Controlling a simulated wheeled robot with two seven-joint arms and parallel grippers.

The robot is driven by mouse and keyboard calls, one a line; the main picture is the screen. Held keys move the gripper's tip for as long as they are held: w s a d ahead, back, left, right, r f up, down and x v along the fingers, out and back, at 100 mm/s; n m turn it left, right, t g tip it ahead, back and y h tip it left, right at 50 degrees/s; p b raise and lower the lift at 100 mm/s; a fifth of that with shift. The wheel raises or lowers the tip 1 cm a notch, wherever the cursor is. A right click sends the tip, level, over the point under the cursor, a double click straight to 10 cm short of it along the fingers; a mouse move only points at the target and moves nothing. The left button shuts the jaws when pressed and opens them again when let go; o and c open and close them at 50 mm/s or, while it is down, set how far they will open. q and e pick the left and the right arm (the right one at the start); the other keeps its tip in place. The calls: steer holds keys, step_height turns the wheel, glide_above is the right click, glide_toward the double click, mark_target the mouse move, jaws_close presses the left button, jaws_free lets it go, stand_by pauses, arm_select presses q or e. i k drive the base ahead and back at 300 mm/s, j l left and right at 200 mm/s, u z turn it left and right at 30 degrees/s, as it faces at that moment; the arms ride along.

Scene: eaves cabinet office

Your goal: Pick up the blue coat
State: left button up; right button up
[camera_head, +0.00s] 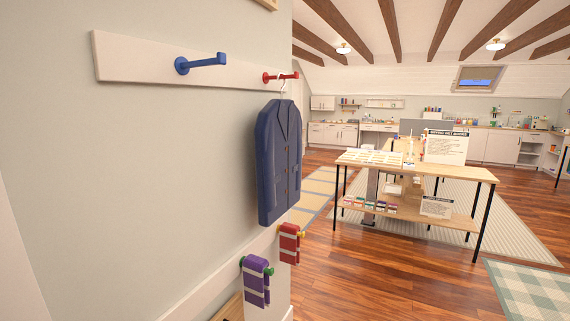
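The blue coat (279,165) hangs upright on a hanger from the red hook (280,77) on the wall at left of centre in the head view. Its front shows a dark opening line and its hanger's wire loop shows above the collar. Neither of my grippers is in view, and nothing touches the coat except its hanger and perhaps the wall behind it.
A blue hook (202,63) on the white board (140,58) is bare.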

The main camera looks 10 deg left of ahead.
mark_target(279, 127)
steer(key=i+l+z, duration=0.15)
steer(key=i+l, duration=0.3)
steer(key=i+l+z, duration=0.2)
steer(key=i+l, duration=0.25)
steer(key=i+l+z, duration=0.15)
steer(key=i+l, duration=0.15)
steer(key=i, duration=0.25)
steer(key=i+u, duration=0.3)
steer(key=i, duration=0.15)
steer(key=i+l+u, duration=0.25)
steer(key=i, duration=0.15)
steer(key=i+l+u, duration=0.1)
steer(key=i+u, duration=0.2)
steer(key=i, duration=0.15)
steer(key=i+l+u, duration=0.3)
steer(key=i, duration=0.1)
